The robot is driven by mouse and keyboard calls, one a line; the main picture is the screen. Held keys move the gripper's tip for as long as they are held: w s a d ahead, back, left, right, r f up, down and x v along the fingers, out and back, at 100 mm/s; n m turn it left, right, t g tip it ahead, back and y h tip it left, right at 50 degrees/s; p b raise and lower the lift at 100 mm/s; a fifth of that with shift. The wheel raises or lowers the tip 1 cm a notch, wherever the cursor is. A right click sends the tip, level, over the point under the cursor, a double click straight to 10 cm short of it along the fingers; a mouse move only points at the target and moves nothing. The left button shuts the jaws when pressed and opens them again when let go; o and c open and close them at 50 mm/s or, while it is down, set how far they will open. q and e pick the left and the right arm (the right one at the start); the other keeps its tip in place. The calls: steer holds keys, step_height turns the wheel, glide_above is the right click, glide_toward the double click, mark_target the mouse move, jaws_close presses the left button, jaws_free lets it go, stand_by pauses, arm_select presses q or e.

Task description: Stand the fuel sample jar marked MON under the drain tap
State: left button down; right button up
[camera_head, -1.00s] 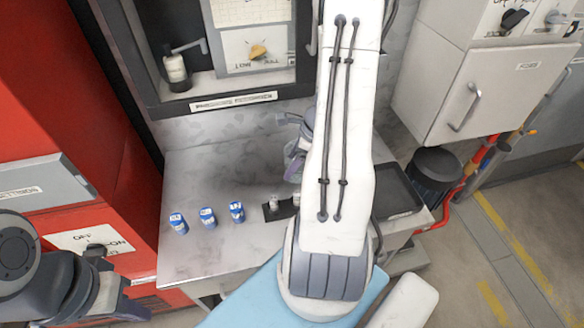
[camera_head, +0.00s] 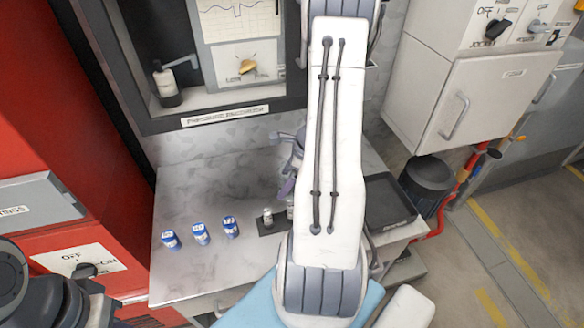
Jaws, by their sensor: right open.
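Three small blue jars (camera_head: 201,234) with white labels stand upright in a row on the grey worktop (camera_head: 190,275). The lettering is too small to read, so I cannot tell which is marked MON. My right arm covers the middle of the view. My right gripper (camera_head: 285,163) shows partly beside it, open, above the back of the worktop to the right of the blue jars and apart from them. My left gripper (camera_head: 97,304) is low at the left, partly cut off; its jaws are unclear. I cannot pick out the drain tap; it may be behind my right arm.
A small clear jar (camera_head: 267,216) stands on a dark mat (camera_head: 270,229) right of the blue jars. A black tray (camera_head: 389,200) lies at the worktop's right. A black bin (camera_head: 428,177) stands beyond. A red cabinet (camera_head: 60,150) bounds the left. The worktop's front left is clear.

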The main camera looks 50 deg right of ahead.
steer(key=p+v, duration=0.2)
steer(key=v, duration=0.9)
steer(key=shift+r, duration=0.35)
steer(key=shift+s, duration=0.1)
